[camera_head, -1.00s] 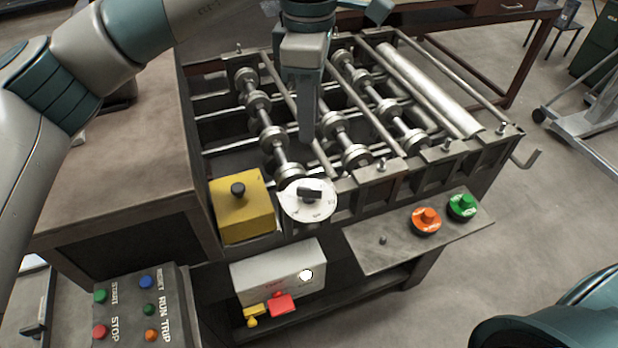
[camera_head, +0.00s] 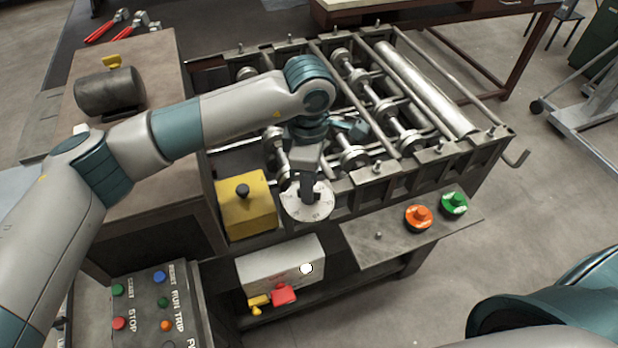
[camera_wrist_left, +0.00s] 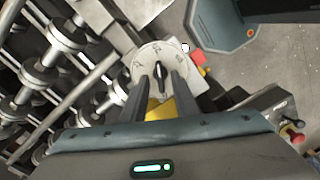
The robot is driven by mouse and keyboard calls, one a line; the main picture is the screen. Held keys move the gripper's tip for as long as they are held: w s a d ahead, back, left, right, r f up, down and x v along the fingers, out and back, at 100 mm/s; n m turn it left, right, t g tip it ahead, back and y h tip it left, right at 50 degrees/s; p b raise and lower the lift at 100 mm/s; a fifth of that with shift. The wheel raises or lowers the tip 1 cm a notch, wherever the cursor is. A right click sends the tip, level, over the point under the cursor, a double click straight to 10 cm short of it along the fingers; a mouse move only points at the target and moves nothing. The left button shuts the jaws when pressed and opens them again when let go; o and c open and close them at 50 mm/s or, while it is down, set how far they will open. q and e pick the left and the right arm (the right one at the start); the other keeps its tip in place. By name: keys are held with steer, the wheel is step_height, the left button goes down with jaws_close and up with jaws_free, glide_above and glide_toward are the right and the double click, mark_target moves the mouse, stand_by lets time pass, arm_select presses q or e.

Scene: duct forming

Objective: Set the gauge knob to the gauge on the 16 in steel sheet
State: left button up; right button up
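The white round gauge dial (camera_head: 306,207) is on the front of the roller machine, with markings around its face. Its black knob (camera_wrist_left: 160,72) shows in the wrist view. My left gripper (camera_head: 308,188) points down at the dial and hides much of the knob in the head view. In the left wrist view its two fingers (camera_wrist_left: 162,78) are apart, one on each side of the knob's near end; contact is not clear. No sheet with a readable 16 marking shows. My right gripper is out of view.
A yellow block (camera_head: 246,208) with a black knob stands left of the dial. Orange (camera_head: 418,217) and green (camera_head: 454,204) buttons sit on the right shelf. A white box (camera_head: 280,265) is below. A button panel (camera_head: 150,310) is at lower left.

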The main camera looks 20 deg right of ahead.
arm_select(q)
steer(key=shift+f, duration=0.35)
steer(key=shift+c, duration=0.3)
jaws_close()
